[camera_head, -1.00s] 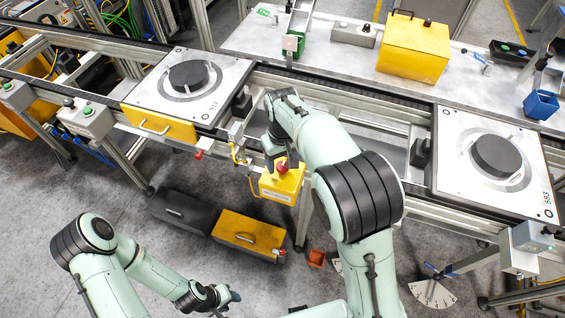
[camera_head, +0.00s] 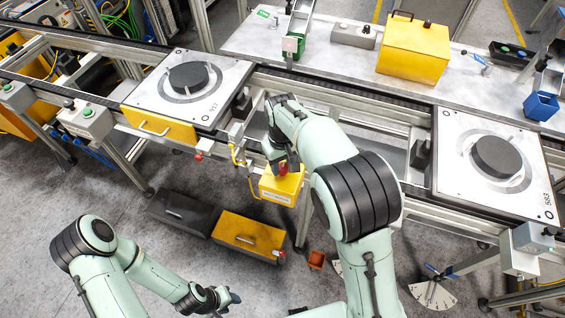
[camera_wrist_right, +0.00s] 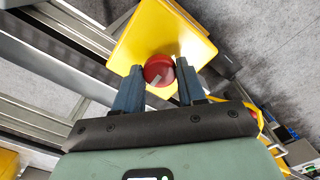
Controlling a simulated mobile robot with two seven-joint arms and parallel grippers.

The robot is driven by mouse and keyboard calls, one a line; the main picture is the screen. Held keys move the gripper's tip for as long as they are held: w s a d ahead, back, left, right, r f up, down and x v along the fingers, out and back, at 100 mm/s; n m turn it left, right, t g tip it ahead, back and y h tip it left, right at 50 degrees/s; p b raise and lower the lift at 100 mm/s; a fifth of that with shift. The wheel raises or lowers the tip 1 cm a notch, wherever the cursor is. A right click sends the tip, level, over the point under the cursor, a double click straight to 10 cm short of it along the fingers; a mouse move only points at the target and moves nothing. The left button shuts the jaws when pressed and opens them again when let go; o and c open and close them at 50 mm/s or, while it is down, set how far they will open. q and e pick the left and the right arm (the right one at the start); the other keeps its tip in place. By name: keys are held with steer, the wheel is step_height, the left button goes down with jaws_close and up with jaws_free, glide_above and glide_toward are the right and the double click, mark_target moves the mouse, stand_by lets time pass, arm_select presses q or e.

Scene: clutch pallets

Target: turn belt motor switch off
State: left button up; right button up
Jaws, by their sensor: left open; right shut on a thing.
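A yellow switch box (camera_head: 279,187) with a red knob (camera_wrist_right: 159,70) on top hangs at the front of the conveyor, in the middle of the head view. My right gripper (camera_wrist_right: 158,85) is shut on the red knob, with one finger on each side of it. In the head view the gripper partly hides the knob. A label on the box's front is too small to read. My left gripper (camera_head: 233,297) is open, low on the left over the floor and away from the box.
Pallets with black discs sit on the conveyor at left (camera_head: 161,99) and right (camera_head: 463,190). A grey button box (camera_head: 86,119) is on the left rail. Black (camera_head: 181,211) and yellow (camera_head: 232,228) cases lie on the floor below. The floor around my left gripper is mostly clear.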

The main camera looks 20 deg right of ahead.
mark_target(283, 167)
steer(key=n, duration=0.5)
steer(key=shift+d+p, duration=0.1)
steer(key=shift+p, duration=0.25)
steer(key=n, duration=0.5)
steer(key=shift+p, duration=0.4)
steer(key=n, duration=0.4)
steer(key=shift+p, duration=0.3)
arm_select(q)
steer(key=shift+t, duration=0.3)
steer(key=shift+w+r, duration=1.5)
steer(key=shift+w, duration=0.2)
arm_select(e)
steer(key=shift+n, duration=1.7)
steer(key=o, duration=1.1)
steer(key=shift+c, duration=0.2)
step_height(283, 167, up, 13)
steer(key=shift+r, duration=0.2)
